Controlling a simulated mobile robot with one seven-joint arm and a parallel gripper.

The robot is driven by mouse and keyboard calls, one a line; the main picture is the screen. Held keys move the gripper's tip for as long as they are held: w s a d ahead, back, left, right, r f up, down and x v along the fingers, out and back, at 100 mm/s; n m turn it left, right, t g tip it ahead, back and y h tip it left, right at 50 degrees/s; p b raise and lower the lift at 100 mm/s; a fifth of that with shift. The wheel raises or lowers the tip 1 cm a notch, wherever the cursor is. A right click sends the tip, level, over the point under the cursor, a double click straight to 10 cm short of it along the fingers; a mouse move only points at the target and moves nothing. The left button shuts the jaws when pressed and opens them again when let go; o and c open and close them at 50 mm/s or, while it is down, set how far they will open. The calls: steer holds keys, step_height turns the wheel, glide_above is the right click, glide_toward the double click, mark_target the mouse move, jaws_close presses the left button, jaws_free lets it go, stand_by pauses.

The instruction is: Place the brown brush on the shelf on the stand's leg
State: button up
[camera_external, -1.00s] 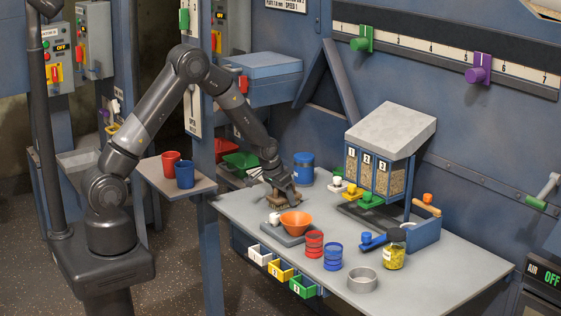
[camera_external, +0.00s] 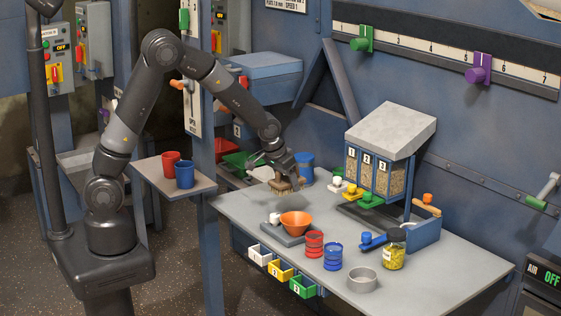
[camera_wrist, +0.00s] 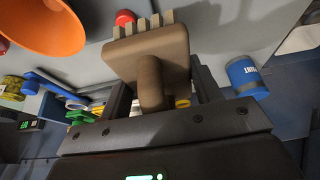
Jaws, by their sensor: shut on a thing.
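The brown brush (camera_external: 281,187) hangs under my gripper (camera_external: 284,180), just above the back left part of the table. In the wrist view the brush (camera_wrist: 172,42) shows a flat block with bristles at the far edge and a rounded handle. My gripper (camera_wrist: 160,95) is shut on that handle, with a finger on each side. The grey shelf on the stand's leg (camera_external: 200,187) is left of the table.
A blue tin (camera_external: 304,167) stands right behind my gripper.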

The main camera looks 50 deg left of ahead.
steer(key=shift+s+d+r, duration=0.2)
steer(key=s+a+r+n+g+y, duration=0.1)
steer(key=s+a+r+n, duration=0.2)
steer(key=s+a, duration=0.5)
steer(key=s+a+r+n+y, duration=0.2)
steer(key=s+a+n, duration=0.25)
steer(key=a, duration=0.65)
steer(key=s+a+r+n+g+y, duration=0.1)
steer(key=s+a+r+n, duration=0.2)
steer(key=s+a, duration=0.5)
steer(key=s+a+f+n+g, duration=0.1)
steer(key=s+a+n, duration=0.35)
steer(key=a, duration=0.65)
steer(key=s+a+f+n+g, duration=0.1)
steer(key=s+a+n+g, duration=0.3)
steer(key=a, duration=0.7)
steer(key=m+t, duration=0.1)
steer(key=t, duration=0.1)
glide_above(155, 162)
steer(key=d, duration=0.2)
steer(key=shift+y, duration=0.3)
steer(key=f, duration=0.5)
steer(key=shift+s+a+f, duration=0.1)
steer(key=shift+a+f, duration=0.15)
steer(key=shift+f, duration=1.65)
